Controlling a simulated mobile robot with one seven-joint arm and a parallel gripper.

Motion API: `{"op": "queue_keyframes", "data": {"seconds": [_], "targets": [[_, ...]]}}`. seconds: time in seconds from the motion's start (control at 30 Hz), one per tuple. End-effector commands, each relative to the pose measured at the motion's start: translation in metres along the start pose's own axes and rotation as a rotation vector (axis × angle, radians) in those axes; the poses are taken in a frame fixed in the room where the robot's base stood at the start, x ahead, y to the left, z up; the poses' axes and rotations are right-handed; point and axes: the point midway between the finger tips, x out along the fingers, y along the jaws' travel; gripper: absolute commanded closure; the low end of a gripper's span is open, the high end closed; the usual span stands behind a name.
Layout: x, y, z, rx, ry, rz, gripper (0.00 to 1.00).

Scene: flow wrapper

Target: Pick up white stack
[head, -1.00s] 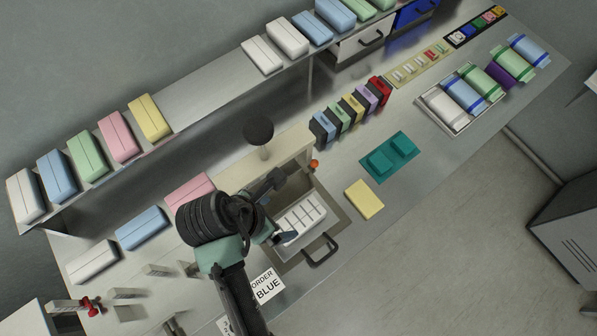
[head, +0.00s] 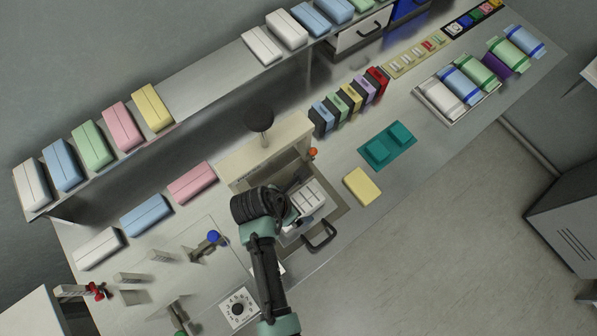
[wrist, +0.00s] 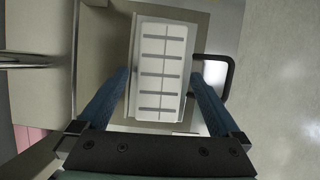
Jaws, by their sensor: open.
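The white stack (wrist: 161,72) is a block with dark slots across its top. It sits in the recessed tray (head: 335,212) of the machine and also shows in the head view (head: 308,197), partly hidden by my arm. My gripper (wrist: 158,88) is open above it. In the wrist view its two blue fingers lie on the left and right of the stack's near part. I cannot tell whether they touch it. In the head view my wrist hides most of the gripper.
A black handle (head: 320,235) stands at the tray's front edge. The machine's beige housing with a dark round knob (head: 258,119) rises behind. A yellow block (head: 361,187) and a teal fixture (head: 387,145) lie to the right. Colored packs line the shelf.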

Motion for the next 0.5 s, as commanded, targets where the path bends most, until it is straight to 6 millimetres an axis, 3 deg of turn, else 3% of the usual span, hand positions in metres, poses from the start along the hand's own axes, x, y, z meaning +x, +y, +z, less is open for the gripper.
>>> {"op": "queue_keyframes", "data": {"seconds": [0.37, 0.5], "targets": [[0.0106, -0.0003, -0.0003, 0.001, 0.001, 0.000, 0.00], [0.0104, -0.0003, -0.0004, 0.000, 0.001, 0.000, 0.23]]}}
